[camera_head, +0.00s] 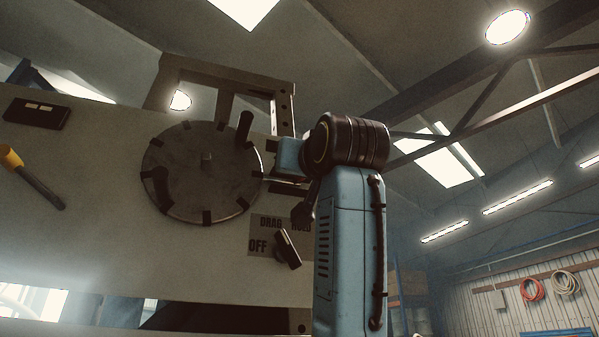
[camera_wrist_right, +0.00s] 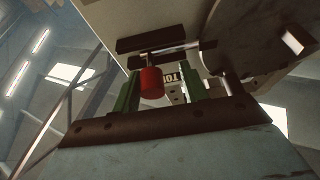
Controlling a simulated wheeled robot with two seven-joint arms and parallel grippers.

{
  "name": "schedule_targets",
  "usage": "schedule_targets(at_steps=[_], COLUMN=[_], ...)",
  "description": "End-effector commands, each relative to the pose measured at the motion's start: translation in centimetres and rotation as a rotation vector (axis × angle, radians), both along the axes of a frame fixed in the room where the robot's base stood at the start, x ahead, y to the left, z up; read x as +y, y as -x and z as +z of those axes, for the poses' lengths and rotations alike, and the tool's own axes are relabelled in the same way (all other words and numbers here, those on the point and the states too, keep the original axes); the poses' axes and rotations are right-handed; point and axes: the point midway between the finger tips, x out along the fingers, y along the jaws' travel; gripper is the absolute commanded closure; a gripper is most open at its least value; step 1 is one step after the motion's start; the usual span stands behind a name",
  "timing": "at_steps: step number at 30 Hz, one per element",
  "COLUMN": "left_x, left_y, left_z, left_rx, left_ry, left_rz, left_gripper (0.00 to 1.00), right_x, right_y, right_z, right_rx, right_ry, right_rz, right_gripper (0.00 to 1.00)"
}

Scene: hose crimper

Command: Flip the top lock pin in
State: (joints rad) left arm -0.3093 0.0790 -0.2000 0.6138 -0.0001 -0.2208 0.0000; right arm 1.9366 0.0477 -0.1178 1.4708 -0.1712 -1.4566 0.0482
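In the right wrist view a red cylindrical knob (camera_wrist_right: 151,83), which looks like the lock pin's grip, sits between the green fingers of my right gripper (camera_wrist_right: 161,75). The fingers are apart. The knob is close to the left finger, and a gap shows between it and the right finger. A pale label with dark letters, partly hidden, is behind the knob. In the head view my blue right arm reaches up to the machine's right side, beside the round disc (camera_head: 200,178). The red knob and fingertips cannot be made out there. My left gripper is not in view.
The machine's pale panel (camera_head: 90,225) carries the disc with an upright handle (camera_head: 245,126) and a dark selector knob (camera_head: 287,250) near DRAG, HOLD and OFF lettering. A metal frame (camera_head: 230,75) rises above. Open space lies right of my arm.

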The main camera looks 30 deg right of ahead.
Motion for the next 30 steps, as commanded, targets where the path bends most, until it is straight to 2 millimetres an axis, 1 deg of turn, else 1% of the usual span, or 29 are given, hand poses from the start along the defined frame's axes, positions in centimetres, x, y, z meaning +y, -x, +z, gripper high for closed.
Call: schedule_targets(at_steps=[5, 8, 11, 13, 18, 22, 27, 30], left_x=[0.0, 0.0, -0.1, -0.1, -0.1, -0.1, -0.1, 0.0], left_y=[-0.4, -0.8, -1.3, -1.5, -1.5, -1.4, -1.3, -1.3], left_z=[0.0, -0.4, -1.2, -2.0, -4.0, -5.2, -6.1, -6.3], left_rx=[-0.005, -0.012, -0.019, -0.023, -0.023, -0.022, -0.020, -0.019], left_ry=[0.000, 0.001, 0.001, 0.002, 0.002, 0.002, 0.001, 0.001], left_rz=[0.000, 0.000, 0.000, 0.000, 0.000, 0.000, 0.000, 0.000], left_gripper=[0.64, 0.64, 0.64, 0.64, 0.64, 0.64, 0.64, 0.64], right_x=[-0.1, 0.0, 0.3, 0.6, 1.5, 2.1, 2.7, 2.8], right_y=[0.1, 0.6, 1.9, 3.1, 6.7, 9.1, 11.3, 11.9], right_z=[0.0, -0.3, -0.9, -1.6, -3.1, -4.1, -4.9, -5.1], right_rx=[0.000, -0.002, -0.005, -0.006, -0.007, -0.005, -0.003, -0.001], right_ry=[-0.002, -0.001, -0.001, -0.001, 0.000, -0.001, 0.000, 0.000], right_rz=[-0.001, -0.001, -0.001, -0.001, -0.001, 0.001, 0.000, 0.000], right_gripper=[0.56, 0.56, 0.56, 0.56, 0.56, 0.56, 0.56, 0.56])
